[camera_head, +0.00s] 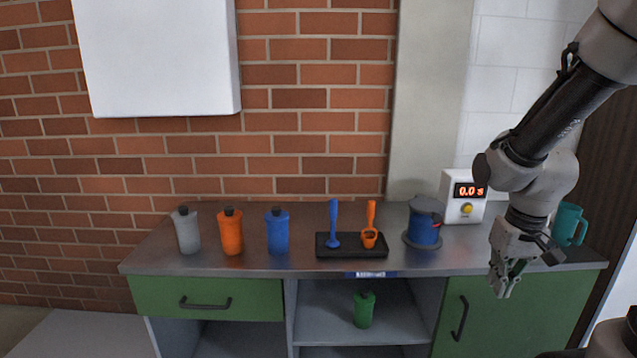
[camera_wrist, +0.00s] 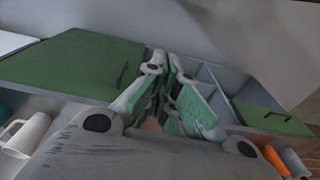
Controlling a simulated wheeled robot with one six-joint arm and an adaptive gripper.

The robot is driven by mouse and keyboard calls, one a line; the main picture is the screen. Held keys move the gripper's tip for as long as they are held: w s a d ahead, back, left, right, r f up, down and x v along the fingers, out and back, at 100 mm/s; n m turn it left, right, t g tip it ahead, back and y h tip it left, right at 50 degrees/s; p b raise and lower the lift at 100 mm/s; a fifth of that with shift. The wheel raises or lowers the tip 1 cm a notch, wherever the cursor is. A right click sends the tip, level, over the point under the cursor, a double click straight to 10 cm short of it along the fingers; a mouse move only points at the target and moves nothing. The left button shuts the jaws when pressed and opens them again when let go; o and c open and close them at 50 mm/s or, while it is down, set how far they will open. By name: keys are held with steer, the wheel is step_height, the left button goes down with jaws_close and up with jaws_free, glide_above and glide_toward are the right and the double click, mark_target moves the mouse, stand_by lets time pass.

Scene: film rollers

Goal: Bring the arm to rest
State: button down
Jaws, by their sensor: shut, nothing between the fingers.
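My gripper (camera_head: 503,282) hangs at the right in the head view, in front of the bench's right green door and below the countertop's front edge. Its fingers are shut with nothing between them. The wrist view shows the fingers (camera_wrist: 165,100) close together, with the bench's green door and shelves beyond them. My arm comes down from the top right corner, bent at the elbow.
A green bottle (camera_head: 364,309) stands on the shelf.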

steer(key=s+r+t, duration=0.3)
steer(key=s+r, duration=0.6)
steer(key=r, duration=0.5)
steer(key=shift+s+r, duration=0.15)
steer(key=shift+s, duration=0.2)
steer(key=shift+d, duration=0.1)
